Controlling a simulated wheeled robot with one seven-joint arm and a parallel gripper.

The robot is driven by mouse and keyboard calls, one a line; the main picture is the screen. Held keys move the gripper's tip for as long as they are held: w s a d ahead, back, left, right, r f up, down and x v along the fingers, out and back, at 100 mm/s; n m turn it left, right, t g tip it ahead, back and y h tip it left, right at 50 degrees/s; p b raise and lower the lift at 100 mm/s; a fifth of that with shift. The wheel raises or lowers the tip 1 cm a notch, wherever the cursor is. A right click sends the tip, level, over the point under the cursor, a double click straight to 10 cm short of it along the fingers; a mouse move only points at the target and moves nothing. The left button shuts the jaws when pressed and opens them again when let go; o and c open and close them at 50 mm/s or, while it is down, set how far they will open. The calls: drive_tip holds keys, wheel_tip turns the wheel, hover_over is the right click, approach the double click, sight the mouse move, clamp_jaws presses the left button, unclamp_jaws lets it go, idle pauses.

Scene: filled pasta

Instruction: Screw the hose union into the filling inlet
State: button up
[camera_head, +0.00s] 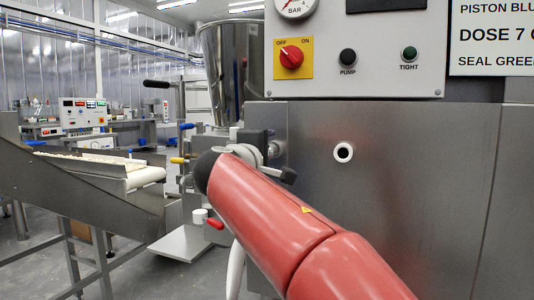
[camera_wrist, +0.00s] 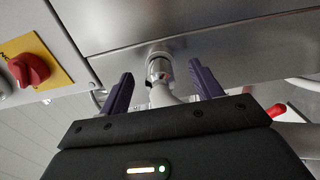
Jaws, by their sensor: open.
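In the wrist view the silver hose union (camera_wrist: 158,70) sits at the filling inlet (camera_wrist: 158,49) on the steel panel. I cannot tell how far it is threaded in. A white hose (camera_wrist: 166,95) runs from the union back toward my gripper. My gripper (camera_wrist: 160,82) is open, with one dark finger on each side of the union and a visible gap on both sides. In the head view the red arm partly hides my gripper (camera_head: 271,156). The union (camera_head: 279,147) shows only in part there. The white hose (camera_head: 236,268) hangs below.
The control panel (camera_head: 355,50) above holds a red knob (camera_head: 291,55), a pump button (camera_head: 347,57) and a dark green "TIGHT" lamp (camera_head: 409,54). A white-ringed hole (camera_head: 344,152) is in the steel front to the right. A conveyor (camera_head: 95,170) stands at left.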

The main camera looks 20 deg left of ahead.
drive_tip(key=s+b, duration=0.3)
drive_tip(key=s, duration=0.4)
drive_tip(key=shift+a, duration=0.3)
idle(0.3)
drive_tip(key=shift+s, duration=0.1)
